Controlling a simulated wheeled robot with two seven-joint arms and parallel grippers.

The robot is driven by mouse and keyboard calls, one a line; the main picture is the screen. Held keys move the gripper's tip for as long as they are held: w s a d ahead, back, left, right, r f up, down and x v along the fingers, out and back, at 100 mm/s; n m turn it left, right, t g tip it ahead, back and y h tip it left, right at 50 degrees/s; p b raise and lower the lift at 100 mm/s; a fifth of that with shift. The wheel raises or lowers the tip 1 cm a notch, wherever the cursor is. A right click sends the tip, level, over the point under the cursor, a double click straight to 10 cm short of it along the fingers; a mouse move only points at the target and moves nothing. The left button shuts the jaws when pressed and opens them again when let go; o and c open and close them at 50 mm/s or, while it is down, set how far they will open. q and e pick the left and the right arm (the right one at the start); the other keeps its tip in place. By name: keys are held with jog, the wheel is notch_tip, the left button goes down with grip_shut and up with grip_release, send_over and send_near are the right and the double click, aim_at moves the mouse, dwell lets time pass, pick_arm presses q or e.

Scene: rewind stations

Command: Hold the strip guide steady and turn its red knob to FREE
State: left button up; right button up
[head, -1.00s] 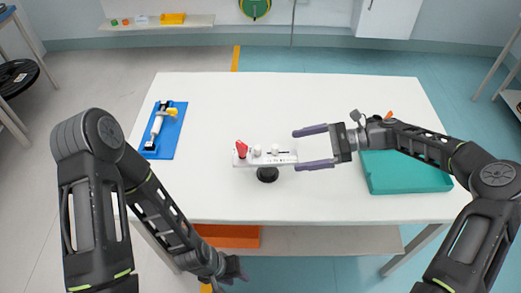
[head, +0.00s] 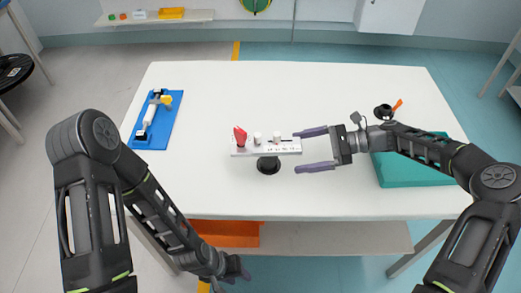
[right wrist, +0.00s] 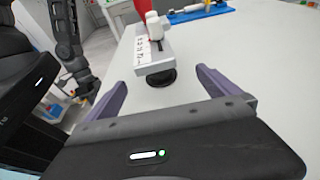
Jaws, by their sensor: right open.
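The strip guide (head: 264,151) is a pale bar with printed marks on a round black foot, near the middle of the white table. Its red knob (head: 240,137) is at the left end, beside two white posts (head: 267,138). My right gripper (head: 298,151) is open at the guide's right end, with fingertips about level with that end and no clear contact. In the right wrist view the guide (right wrist: 152,48) stands ahead between the spread fingers, and the red knob (right wrist: 143,6) is cut by the top edge. My left gripper (head: 238,268) hangs low in front of the table; its jaws are unclear.
A blue board (head: 160,130) with a syringe-like white and yellow item lies at the table's left. A teal tray (head: 405,172) is under my right arm, with a black round item (head: 383,112) behind it. An orange bin (head: 225,238) is below the tabletop.

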aim_at(269, 157)
jog(key=shift+a, duration=0.1)
jog(key=shift+b+x, duration=0.9)
jog(key=shift+x, duration=4.05)
